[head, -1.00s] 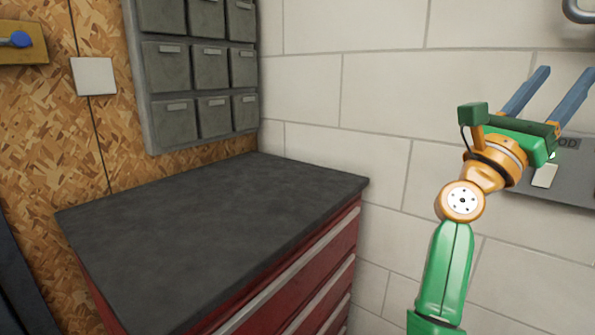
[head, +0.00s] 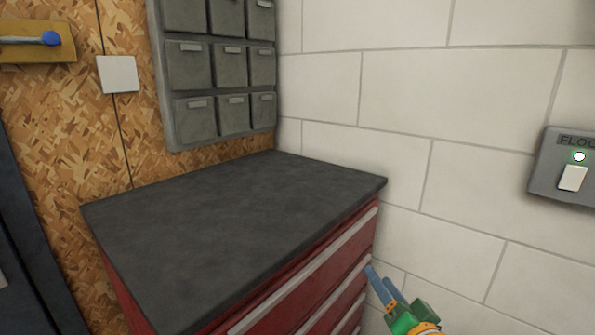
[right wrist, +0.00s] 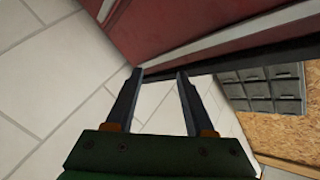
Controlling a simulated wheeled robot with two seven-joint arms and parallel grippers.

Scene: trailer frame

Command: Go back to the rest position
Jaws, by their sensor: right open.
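My right gripper (head: 380,287) shows at the bottom of the head view, low beside the right side of the red drawer cabinet (head: 345,262). In the right wrist view its two blue fingers (right wrist: 160,100) are apart with nothing between them. The gripper is open and empty. The red cabinet front (right wrist: 180,30) fills the top of that view, close to the fingertips; I cannot tell the exact gap. My left gripper is not in view.
The cabinet's dark top (head: 230,215) is bare. Grey bins (head: 220,70) hang on the chipboard wall above it. A grey switch box (head: 565,165) with a lit green-ringed lamp is on the white block wall (head: 440,90) at right.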

